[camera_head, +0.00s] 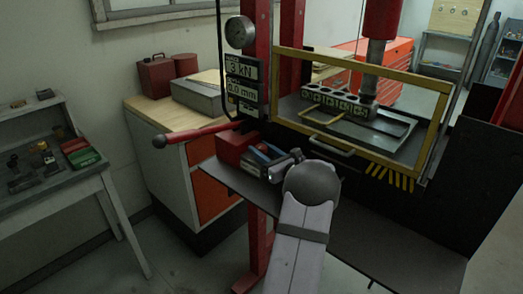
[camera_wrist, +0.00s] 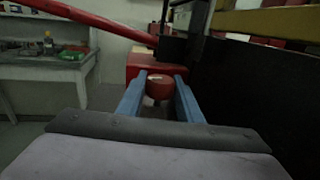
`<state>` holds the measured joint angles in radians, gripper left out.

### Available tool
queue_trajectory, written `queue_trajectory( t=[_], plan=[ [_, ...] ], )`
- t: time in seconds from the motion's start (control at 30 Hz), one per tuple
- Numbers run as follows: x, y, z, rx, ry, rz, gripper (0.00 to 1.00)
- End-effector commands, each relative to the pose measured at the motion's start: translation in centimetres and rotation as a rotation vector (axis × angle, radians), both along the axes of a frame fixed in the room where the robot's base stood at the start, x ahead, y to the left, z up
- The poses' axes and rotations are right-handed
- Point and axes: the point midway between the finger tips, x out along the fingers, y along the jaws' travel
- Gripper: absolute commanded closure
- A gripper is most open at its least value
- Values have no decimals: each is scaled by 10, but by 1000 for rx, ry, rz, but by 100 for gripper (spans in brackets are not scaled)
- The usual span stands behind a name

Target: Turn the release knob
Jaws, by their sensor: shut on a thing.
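The release knob (camera_wrist: 159,88) is a red round knob on the front of a red pump block (camera_wrist: 147,66). In the wrist view it sits between the two blue fingers of my gripper (camera_wrist: 160,95), which are shut on its sides. In the head view the red block (camera_head: 234,144) stands on a dark shelf below the gauge, with my gripper (camera_head: 257,153) reaching to its right side. The knob is largely hidden by my gripper there.
A red lever (camera_head: 190,134) sticks out left from the block. The press's yellow-framed guard (camera_head: 355,62) stands behind and above my gripper. A dark panel (camera_wrist: 240,85) is close on the right. A workbench (camera_head: 50,180) stands at left, apart from the arm.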

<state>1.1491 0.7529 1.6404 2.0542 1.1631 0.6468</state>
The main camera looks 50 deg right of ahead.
Motion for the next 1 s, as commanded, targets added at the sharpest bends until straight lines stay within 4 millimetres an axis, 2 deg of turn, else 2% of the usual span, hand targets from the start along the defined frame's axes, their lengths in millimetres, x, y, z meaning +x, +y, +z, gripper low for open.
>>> queue_trajectory(
  t=[0.3, 0.6, 0.63, 0.7, 1.0],
  plan=[
    [0, -1, 1, -4, -4, 117, 90],
    [0, 0, 2, -1, -2, 127, 90],
    [0, 0, 2, -1, -2, 127, 65],
    [0, 0, 1, -1, -2, 127, 49],
    [0, 0, 1, 0, -1, 126, 49]
  ],
)
